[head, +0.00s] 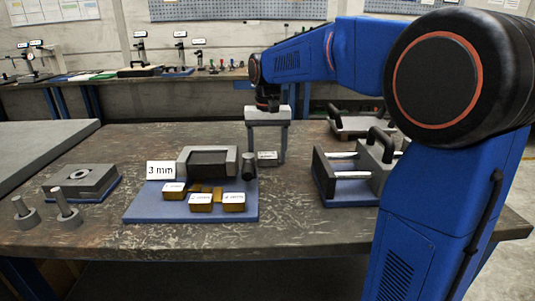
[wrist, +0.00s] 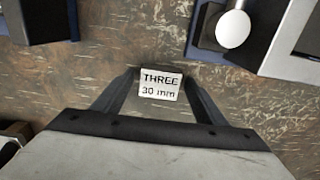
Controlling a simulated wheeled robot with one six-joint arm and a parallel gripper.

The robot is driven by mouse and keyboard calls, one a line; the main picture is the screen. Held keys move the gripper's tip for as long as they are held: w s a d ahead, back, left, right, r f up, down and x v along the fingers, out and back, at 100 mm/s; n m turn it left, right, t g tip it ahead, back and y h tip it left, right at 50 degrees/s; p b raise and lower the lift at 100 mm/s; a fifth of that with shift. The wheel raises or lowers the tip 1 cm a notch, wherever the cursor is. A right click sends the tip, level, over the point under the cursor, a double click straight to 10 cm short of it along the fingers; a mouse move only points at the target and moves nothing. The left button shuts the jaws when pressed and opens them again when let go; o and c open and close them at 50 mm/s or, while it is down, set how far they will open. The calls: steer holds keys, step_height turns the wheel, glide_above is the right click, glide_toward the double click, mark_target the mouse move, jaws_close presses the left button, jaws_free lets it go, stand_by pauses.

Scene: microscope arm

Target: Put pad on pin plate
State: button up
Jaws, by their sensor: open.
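A small grey block (head: 267,158) stands on the table below my gripper. Its white label, reading "THREE 30 mm", shows in the wrist view (wrist: 160,86); I cannot tell for certain that it is the pad. My gripper (head: 268,150) points down and is open, with one finger on each side of the block. In the wrist view its fingertips (wrist: 160,72) flank the label, and I cannot tell whether they touch the block. At right, a grey fixture with two light rods (head: 350,175) on a blue base may be the pin plate.
A blue board (head: 190,212) left of my gripper holds a dark tray (head: 208,163), a "3 mm" sign (head: 160,170) and several brass blocks. A grey holed block (head: 80,180) and two pegs stand farther left. A black-handled piece (head: 360,125) lies back right.

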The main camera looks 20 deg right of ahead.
step_height(320, 180, up, 11)
steer(key=shift+r, duration=0.55)
steer(key=shift+c, duration=1)
steer(key=m, duration=1.8)
glide_toward(268, 155)
step_height(268, 155, down, 9)
steer(key=shift+w+f, duration=0.15)
jaws_close()
